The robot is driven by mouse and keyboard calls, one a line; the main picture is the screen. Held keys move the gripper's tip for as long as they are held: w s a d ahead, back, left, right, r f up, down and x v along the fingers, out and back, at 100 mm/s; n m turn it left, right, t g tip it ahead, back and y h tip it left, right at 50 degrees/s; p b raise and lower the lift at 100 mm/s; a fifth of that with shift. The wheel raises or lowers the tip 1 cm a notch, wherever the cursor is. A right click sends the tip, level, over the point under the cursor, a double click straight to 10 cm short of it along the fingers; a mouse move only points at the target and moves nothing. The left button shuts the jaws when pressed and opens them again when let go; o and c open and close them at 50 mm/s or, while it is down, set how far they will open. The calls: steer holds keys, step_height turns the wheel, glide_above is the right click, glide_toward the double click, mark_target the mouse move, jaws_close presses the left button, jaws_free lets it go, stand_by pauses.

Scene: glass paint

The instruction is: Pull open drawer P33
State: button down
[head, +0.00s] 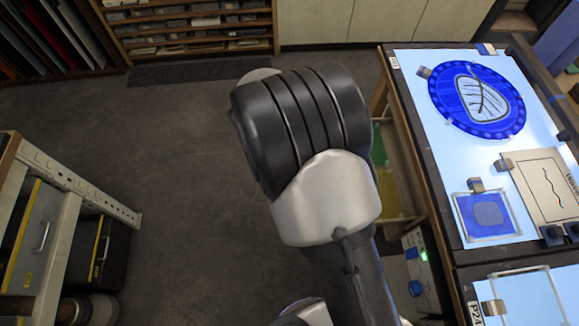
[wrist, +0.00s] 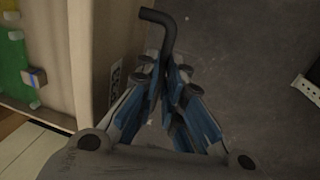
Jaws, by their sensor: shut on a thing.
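In the wrist view my gripper (wrist: 172,88) is shut on a dark bent handle (wrist: 160,18), whose hooked end sticks out beyond the fingertips. The handle is beside a pale wooden panel (wrist: 92,50) on the left. A small label (wrist: 115,78) on the panel's edge is partly hidden by a finger, and I cannot read it. I cannot tell whether this is drawer P33 or how far it is open. In the head view my arm covers the middle, and the gripper does not show.
A lit work table (head: 408,88) with blue glass pieces stands at the right in the head view. A small box with a green light (head: 421,262) is below its edge. A metal-framed shelf (head: 75,185) stands at left. Bare grey floor (head: 180,150) lies between.

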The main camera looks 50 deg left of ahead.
steer(key=shift+s+a, duration=0.1)
steer(key=shift+s, duration=0.1)
steer(key=c, duration=1.7)
jaws_free()
steer(key=r, duration=0.4)
steer(key=s+r, duration=0.1)
steer(key=r, duration=0.2)
steer(key=a+r, duration=0.1)
steer(key=r, duration=0.3)
steer(key=shift+s+a+r, duration=0.1)
steer(key=shift+s+r, duration=0.25)
steer(key=shift+s, duration=0.05)
steer(key=shift+w, duration=0.1)
